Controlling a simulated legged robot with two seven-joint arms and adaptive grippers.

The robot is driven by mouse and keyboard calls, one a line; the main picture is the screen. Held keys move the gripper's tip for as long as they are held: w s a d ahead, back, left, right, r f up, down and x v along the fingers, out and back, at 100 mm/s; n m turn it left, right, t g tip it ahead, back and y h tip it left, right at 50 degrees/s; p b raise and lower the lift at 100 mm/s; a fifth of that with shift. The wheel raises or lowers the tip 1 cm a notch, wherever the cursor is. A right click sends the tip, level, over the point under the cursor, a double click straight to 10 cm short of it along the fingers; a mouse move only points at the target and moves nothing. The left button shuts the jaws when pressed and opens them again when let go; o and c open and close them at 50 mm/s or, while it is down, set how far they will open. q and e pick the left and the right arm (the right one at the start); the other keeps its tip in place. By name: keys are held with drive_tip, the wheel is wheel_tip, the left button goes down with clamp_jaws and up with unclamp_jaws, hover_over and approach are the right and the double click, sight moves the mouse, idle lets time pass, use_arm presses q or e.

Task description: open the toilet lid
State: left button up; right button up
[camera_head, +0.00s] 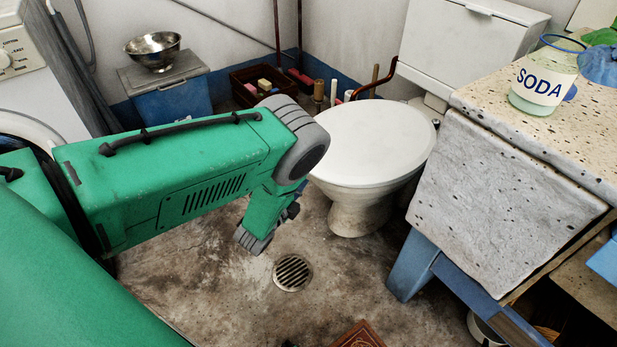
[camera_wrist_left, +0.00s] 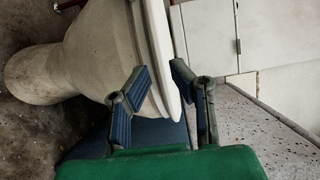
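The white toilet lid (camera_head: 375,140) lies flat and closed on the bowl (camera_head: 355,212) in the head view. In the left wrist view the lid (camera_wrist_left: 160,45) appears turned on its side, with the bowl (camera_wrist_left: 95,55) to its left. My left gripper (camera_wrist_left: 160,70) is open and empty there, its two blue-padded fingers apart. The lid's rim shows between the fingers in the picture; I cannot tell whether either finger touches it. In the head view my left forearm ends left of the toilet, and the gripper is mostly hidden. My right gripper is not in view.
A stone-topped counter (camera_head: 480,200) with a soda jar (camera_head: 545,75) stands close right of the toilet. The white cistern (camera_head: 465,45) is behind. A blue box with a metal bowl (camera_head: 153,50) stands back left.

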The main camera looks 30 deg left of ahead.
use_arm(q)
drive_tip(key=w, duration=0.1)
drive_tip(key=w+b, duration=0.1)
drive_tip(key=w, duration=0.1)
drive_tip(key=shift+w+a+f, duration=0.1)
drive_tip(key=shift+w+a, duration=0.05)
drive_tip(key=shift+w, duration=0.1)
clamp_jaws()
